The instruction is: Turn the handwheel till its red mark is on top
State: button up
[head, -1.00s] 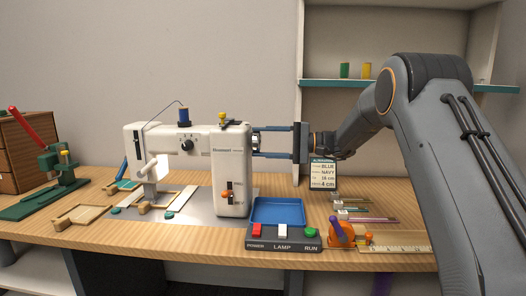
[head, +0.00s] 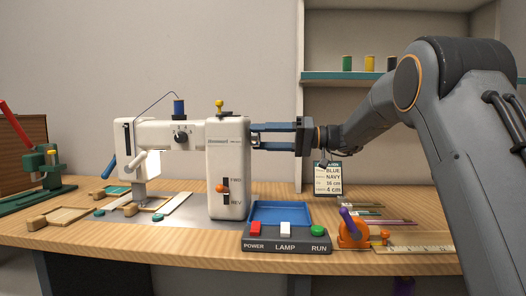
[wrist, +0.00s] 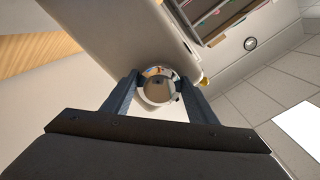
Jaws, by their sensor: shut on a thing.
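The white sewing machine (head: 228,175) stands on the wooden table. In the wrist view the handwheel (wrist: 157,86) is a shiny, mirror-like round part between my two fingers. My gripper (head: 254,136) reaches in level from the right, its blue-grey fingers at the machine's right end. It is shut on the handwheel, one finger on each side in the wrist view (wrist: 158,88). I cannot make out the red mark in either view.
A blue tray (head: 281,213) and a switch box (head: 287,241) with red, white and green buttons are in front, below my gripper. Spools stand on the shelf (head: 360,76) behind.

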jog(key=shift+f+n+b, duration=0.15)
jog(key=shift+n+b, duration=0.85)
jog(key=shift+b, duration=0.3)
jog(key=o, duration=1)
jog(key=shift+s+d+p, duration=0.1)
jog(key=shift+d+p, duration=0.4)
jog(key=shift+d, duration=3.4)
